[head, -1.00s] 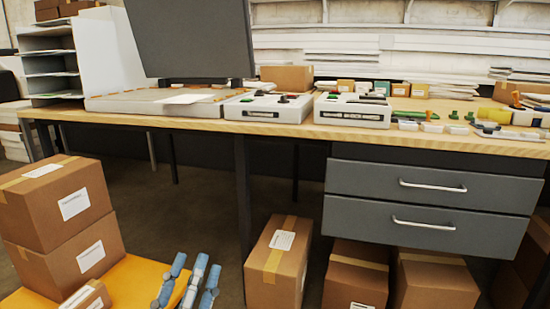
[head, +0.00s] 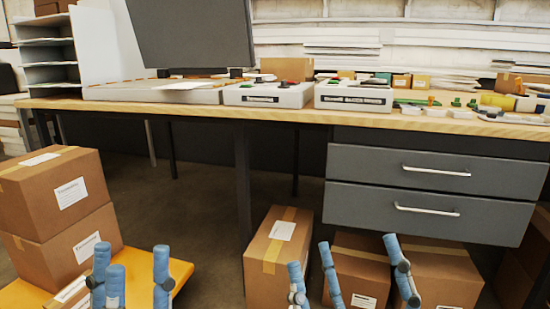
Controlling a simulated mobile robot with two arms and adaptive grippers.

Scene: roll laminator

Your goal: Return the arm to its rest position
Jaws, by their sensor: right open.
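My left gripper (head: 135,277) is at the lower left of the head view, in front of the yellow platform and the stacked boxes. Its blue fingers point up, with a gap between them and nothing held there. My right gripper (head: 348,275) is at the bottom, right of centre, in front of boxes under the workbench. Its blue fingers stand apart, and it is open and empty. Both grippers appear below the level of the workbench top (head: 290,114). The wrists and most of both arms are cut off by the bottom edge.
Two light control boxes, one on the left (head: 268,95) and one on the right (head: 353,97), stand on the bench. Grey drawers (head: 430,190) hang below. Cardboard boxes (head: 283,245) stand on the floor; more are stacked on a yellow platform (head: 150,270) at left.

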